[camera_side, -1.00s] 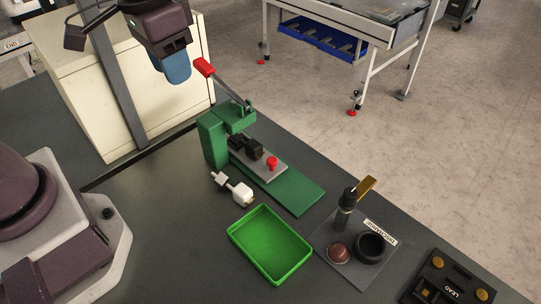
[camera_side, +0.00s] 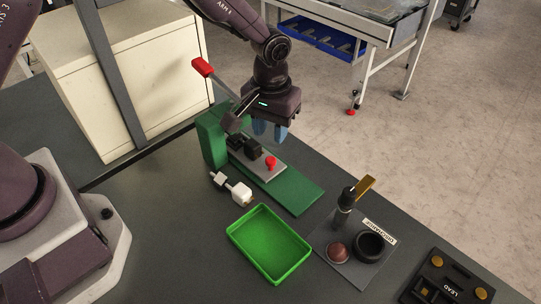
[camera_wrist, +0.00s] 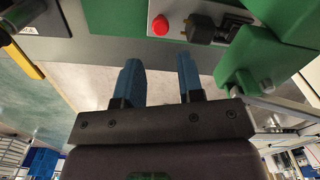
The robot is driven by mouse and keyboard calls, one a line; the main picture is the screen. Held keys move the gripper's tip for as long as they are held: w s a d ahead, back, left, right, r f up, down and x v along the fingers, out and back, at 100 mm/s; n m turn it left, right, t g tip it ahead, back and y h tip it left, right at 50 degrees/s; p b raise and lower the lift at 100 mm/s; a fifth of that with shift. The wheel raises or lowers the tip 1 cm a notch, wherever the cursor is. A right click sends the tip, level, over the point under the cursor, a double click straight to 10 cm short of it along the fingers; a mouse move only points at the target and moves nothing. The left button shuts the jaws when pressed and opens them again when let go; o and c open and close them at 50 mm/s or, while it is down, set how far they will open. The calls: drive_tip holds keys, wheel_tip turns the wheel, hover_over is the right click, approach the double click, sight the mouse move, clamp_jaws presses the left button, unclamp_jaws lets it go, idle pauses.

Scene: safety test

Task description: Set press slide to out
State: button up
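The green press (camera_side: 210,140) stands on the dark table, its red-tipped lever (camera_side: 202,67) raised. Its grey slide plate (camera_side: 266,175) lies on the green base, with black parts (camera_side: 253,149) and a red knob (camera_side: 270,162) on it. Bare green base shows in front of the plate. My gripper (camera_side: 270,131) points down above and just behind the slide, fingers apart and nothing between them. In the wrist view my gripper (camera_wrist: 159,68) shows two separated blue fingers, with the red knob (camera_wrist: 160,25) beyond their tips, apart from them.
The lever and press column stand close to my gripper's left. A white-and-grey connector (camera_side: 238,192) and a green tray (camera_side: 268,243) lie in front. A cream cabinet (camera_side: 130,85) stands behind left.

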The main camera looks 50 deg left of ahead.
sight(271, 160)
wheel_tip(271, 160, down, 8)
drive_tip(key=shift+f, duration=0.25)
clamp_jaws()
